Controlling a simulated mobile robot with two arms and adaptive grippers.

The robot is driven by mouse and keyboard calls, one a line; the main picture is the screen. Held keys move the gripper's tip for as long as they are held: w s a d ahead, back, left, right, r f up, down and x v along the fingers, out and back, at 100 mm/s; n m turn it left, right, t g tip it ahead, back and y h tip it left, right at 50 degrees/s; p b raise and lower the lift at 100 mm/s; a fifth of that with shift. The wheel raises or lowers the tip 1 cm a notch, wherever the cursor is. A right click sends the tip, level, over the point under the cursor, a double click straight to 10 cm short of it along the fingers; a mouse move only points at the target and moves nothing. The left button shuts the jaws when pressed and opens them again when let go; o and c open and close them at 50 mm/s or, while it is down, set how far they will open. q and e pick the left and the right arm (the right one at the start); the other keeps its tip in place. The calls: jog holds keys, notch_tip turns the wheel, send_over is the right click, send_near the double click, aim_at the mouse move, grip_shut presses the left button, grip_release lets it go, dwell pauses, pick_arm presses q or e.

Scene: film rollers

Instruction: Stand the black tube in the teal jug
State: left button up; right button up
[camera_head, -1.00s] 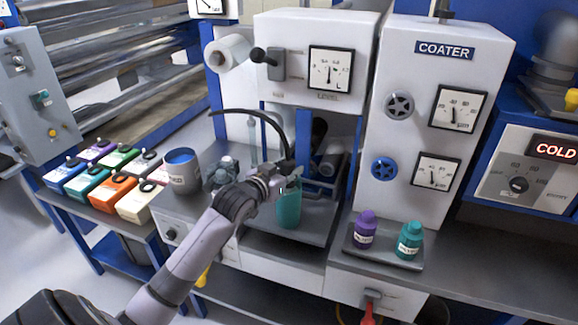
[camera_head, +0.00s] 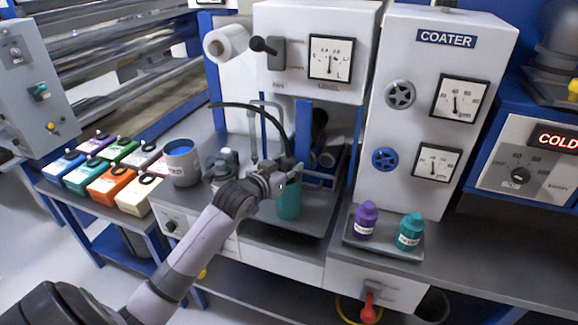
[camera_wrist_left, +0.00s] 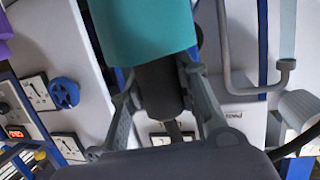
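The teal jug (camera_head: 289,205) stands upright on the grey shelf below the gauge unit; it fills the top of the left wrist view (camera_wrist_left: 147,30), which is upside down. The black tube (camera_wrist_left: 160,88) stands in its mouth, a short length showing above the rim. My left gripper (camera_head: 286,178) is at the jug's mouth, its fingers on either side of the tube. It looks open, with a narrow gap at one finger; contact at the other is unclear. In the head view the gripper mostly hides the tube. My right gripper is not in view.
A purple bottle (camera_head: 365,221) and a teal bottle (camera_head: 410,231) stand on a tray to the right. A thin black curved hose (camera_head: 262,112) arches behind the gripper.

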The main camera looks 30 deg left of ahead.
pick_arm(q)
jog(key=o, duration=0.5)
jog(key=shift+o, duration=0.2)
jog(key=shift+s, duration=0.1)
